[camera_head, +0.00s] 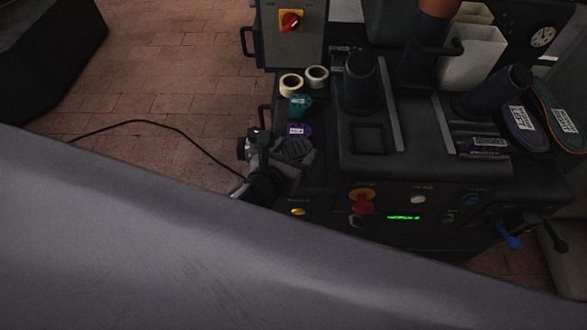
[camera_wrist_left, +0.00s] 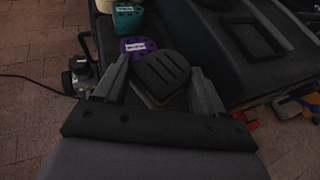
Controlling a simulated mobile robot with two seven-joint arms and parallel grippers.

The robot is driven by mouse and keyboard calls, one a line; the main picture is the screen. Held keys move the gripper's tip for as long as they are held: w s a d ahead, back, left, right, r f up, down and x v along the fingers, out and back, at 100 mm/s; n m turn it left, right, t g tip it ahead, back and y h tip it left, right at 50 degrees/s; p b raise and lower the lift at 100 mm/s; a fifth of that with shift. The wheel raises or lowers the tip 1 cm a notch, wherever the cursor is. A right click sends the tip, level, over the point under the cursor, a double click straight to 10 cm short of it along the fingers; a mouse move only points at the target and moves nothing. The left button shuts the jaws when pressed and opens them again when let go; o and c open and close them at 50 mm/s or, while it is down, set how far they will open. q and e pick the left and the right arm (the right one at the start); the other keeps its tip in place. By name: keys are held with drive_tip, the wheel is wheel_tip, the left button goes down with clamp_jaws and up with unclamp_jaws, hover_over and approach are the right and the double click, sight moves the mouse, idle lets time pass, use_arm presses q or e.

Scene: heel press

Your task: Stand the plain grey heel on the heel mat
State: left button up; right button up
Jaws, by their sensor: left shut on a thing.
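The plain grey heel (camera_wrist_left: 162,76) is dark, with grooves across its upper face and no label. My left gripper (camera_wrist_left: 160,88) is shut on it, one finger on each side. In the head view the heel (camera_head: 296,150) and the left gripper (camera_head: 282,158) are at the left side of the press, beside the purple heel. I cannot tell whether the heel touches the surface below. A dark square frame (camera_head: 369,139) on the press top, to the right, may be the heel mat; it also shows in the wrist view (camera_wrist_left: 253,38). My right gripper is not in view.
A purple labelled heel (camera_head: 299,131), a teal labelled heel (camera_head: 300,105) and two pale rolls (camera_head: 291,84) sit on the left shelf. A dark post (camera_head: 359,82) stands behind the square frame. Labelled soles (camera_head: 524,128) lie at the right.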

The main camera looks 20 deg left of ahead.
use_arm(q)
drive_tip(key=shift+f, duration=0.65)
drive_tip(key=shift+f+b, duration=0.95)
drive_tip(key=shift+f, duration=1)
drive_tip(key=shift+f, duration=0.2)
drive_tip(key=o, duration=1.1)
